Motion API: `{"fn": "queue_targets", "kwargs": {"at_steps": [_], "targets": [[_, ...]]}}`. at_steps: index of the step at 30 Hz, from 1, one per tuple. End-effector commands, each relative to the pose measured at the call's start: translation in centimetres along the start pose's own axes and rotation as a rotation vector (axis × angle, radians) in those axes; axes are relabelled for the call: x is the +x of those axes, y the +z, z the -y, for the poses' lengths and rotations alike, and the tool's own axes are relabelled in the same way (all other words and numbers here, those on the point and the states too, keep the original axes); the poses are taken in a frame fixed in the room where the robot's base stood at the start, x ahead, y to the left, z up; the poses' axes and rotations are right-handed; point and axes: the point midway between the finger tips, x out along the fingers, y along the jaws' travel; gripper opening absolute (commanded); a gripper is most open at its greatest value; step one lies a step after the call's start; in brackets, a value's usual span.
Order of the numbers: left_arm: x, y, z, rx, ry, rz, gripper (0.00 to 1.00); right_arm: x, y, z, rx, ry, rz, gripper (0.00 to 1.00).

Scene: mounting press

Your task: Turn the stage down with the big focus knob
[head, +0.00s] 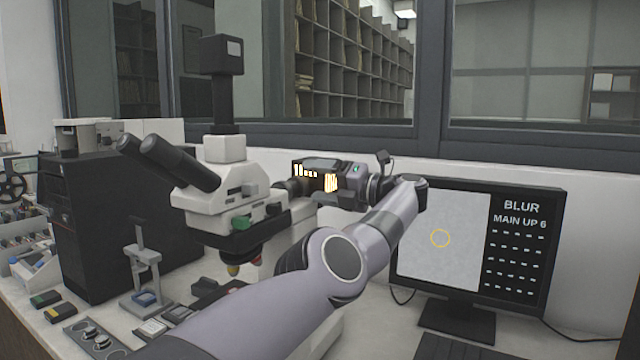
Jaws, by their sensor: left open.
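The microscope (222,188) stands at the centre left, with its two dark eyepieces (168,162) pointing left and a camera on top. Its lower part, with the stage and the big focus knob, is mostly hidden behind my left arm, and I cannot make out the knob. My left arm crosses in front and bends back at the wrist. My left gripper (352,178) is open behind the microscope head, near glowing orange slots; its fingertips are not clear. The monitor (526,248) reads "BLUR" and "MAIN UP 6" beside a pale picture with a yellow circle. My right gripper is out of view.
A black cabinet (105,225) stands at the left. A small stand (142,280), little boxes and a tray (92,338) lie on the bench in front of it. A keyboard (455,348) is at the lower right. A window wall closes off the back.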

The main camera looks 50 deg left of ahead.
Motion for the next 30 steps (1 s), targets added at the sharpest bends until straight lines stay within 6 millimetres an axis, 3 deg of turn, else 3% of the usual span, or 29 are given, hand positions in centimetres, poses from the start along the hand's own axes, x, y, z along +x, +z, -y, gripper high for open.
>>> {"fn": "queue_targets", "kwargs": {"at_steps": [5,8,15,21,30], "targets": [[-0.4,-0.5,1.1,-0.002,-0.002,0.003,0.80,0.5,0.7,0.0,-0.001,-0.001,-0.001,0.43],[-1.3,-1.8,3.6,-0.012,-0.006,0.009,0.80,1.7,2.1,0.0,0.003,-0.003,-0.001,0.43],[-5.0,-6.1,11.6,-0.058,-0.026,0.030,0.80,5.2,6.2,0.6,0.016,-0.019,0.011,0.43],[-7.1,-8.7,16.0,-0.087,-0.042,0.039,0.80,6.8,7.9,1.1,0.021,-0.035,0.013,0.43],[-7.3,-9.3,17.1,-0.100,-0.048,0.039,0.80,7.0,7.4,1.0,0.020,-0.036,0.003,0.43]]}}
